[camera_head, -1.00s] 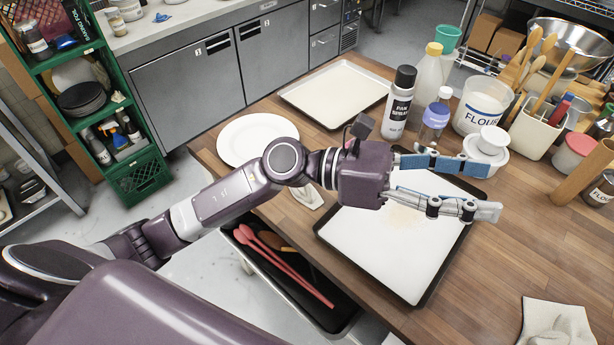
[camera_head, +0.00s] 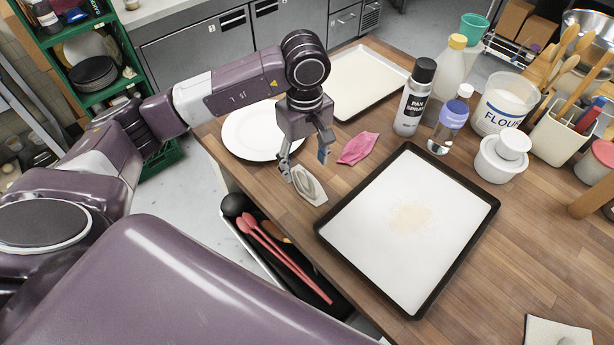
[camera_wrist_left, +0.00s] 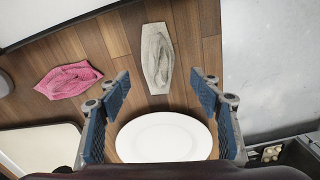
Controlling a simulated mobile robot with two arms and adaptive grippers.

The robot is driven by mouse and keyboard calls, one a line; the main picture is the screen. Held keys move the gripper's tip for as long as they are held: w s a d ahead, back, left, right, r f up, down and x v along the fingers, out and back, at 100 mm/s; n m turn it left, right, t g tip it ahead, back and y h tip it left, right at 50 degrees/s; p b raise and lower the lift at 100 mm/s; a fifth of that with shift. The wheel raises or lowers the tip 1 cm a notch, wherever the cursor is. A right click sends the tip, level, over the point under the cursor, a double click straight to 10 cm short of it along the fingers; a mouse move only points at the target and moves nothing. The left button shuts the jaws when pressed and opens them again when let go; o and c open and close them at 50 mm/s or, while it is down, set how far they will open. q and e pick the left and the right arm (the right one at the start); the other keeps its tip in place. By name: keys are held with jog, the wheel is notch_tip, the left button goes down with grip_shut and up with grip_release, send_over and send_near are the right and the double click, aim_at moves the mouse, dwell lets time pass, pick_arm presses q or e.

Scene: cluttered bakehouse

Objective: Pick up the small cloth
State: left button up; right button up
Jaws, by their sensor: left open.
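A small off-white cloth (camera_head: 309,187) lies crumpled near the table's edge, just below my left gripper (camera_head: 304,168). The gripper points down, open and empty, and its fingers partly overlap the cloth in the head view. In the left wrist view the off-white cloth (camera_wrist_left: 157,60) lies flat with a raised fold, ahead of and between the open fingertips (camera_wrist_left: 160,82). A pink crumpled cloth (camera_head: 358,148) lies to the right of the gripper; it also shows in the left wrist view (camera_wrist_left: 68,81). Another pale cloth (camera_head: 556,333) is cut off at the lower right. My right gripper is out of view.
A white plate (camera_head: 245,135) lies left of the gripper. A dark-rimmed tray (camera_head: 385,260) with white lining lies to the right, another tray (camera_head: 362,80) behind. Pan spray (camera_head: 414,100), bottles and a flour tub (camera_head: 500,105) stand at the back right.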

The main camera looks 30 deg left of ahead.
aim_at(306, 174)
pick_arm(q)
notch_tip(306, 174, down, 4)
jog(key=shift+w+d+f+p, duration=0.1)
jog(key=shift+f+p, duration=0.05)
jog(key=shift+p, duration=1.05)
jog(key=shift+f, duration=0.55)
jog(key=c, duration=1.3)
